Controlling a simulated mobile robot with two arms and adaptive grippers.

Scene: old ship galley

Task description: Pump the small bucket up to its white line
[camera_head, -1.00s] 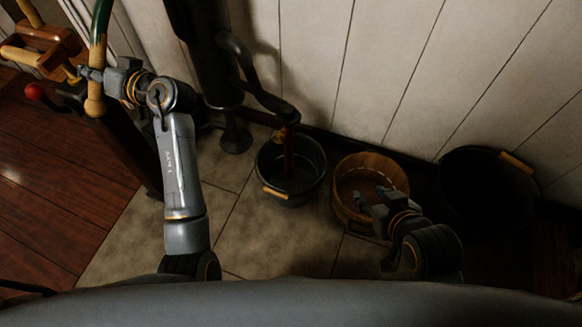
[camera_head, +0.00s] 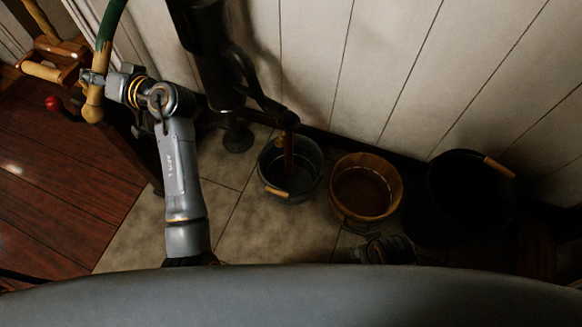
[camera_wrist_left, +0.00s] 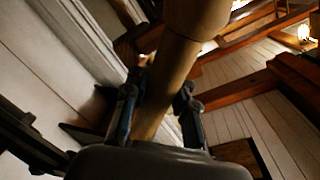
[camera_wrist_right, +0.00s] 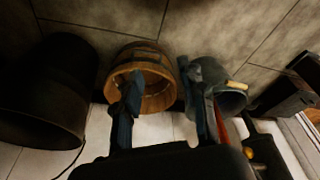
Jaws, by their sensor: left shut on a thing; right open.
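The dark pump (camera_head: 212,65) stands against the white plank wall. Its spout (camera_head: 280,112) hangs over a grey metal bucket (camera_head: 270,182) with a wooden grip. A reddish-brown strip runs from the spout into this bucket; I cannot tell if it is water. I make out no white line or water level in it. My left gripper (camera_head: 93,78) is shut on the wooden end of the green lever (camera_head: 108,28); the wooden handle (camera_wrist_left: 170,85) fills the left wrist view between the fingers. My right gripper (camera_wrist_right: 163,95) is open and empty, pointing toward the buckets.
A wooden bucket (camera_head: 340,185) stands right of the metal one, and a large black tub (camera_head: 465,200) farther right. A wooden rack with handles (camera_head: 45,70) and a red knob (camera_head: 53,103) are at left.

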